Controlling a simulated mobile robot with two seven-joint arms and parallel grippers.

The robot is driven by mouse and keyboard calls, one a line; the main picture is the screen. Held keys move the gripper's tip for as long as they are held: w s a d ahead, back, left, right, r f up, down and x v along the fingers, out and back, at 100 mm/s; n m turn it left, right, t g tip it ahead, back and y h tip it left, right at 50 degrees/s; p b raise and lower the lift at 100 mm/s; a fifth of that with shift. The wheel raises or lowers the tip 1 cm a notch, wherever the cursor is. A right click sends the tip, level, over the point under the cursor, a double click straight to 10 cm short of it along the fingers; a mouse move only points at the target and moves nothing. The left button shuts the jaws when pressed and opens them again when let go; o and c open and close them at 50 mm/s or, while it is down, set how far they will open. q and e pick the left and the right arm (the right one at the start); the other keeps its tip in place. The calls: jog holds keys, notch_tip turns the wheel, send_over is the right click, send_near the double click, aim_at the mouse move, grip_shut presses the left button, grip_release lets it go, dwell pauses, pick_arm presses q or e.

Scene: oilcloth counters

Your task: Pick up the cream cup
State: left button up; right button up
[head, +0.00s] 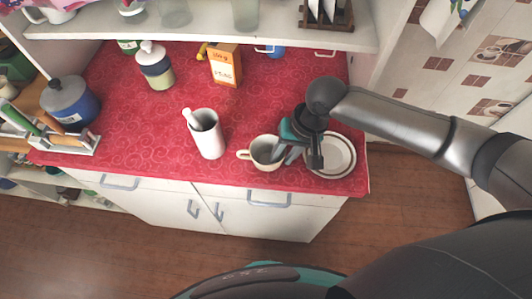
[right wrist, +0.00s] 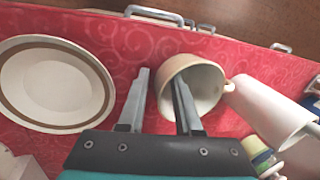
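The cream cup (head: 263,152) stands upright near the front edge of the red counter, its handle to the left. It also shows in the right wrist view (right wrist: 209,78), where I see into its mouth. My right gripper (head: 287,155) is at the cup's right side, fingers pointing down to it. In the right wrist view the fingers (right wrist: 160,77) are apart with nothing gripped. One finger overlaps the cup's mouth and the other is outside the cup, so the near wall lies between them. I cannot tell how deep the finger reaches. My left gripper is not in view.
A brown-rimmed white plate (head: 342,156) lies just right of the cup, partly under my right arm. A white canister (head: 208,139) with a utensil stands to the left. An orange box (head: 226,66) and jar (head: 156,70) are farther back, below a shelf (head: 200,31).

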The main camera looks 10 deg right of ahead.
grip_shut()
jog(key=shift+s+f, duration=0.1)
dwell(1.0)
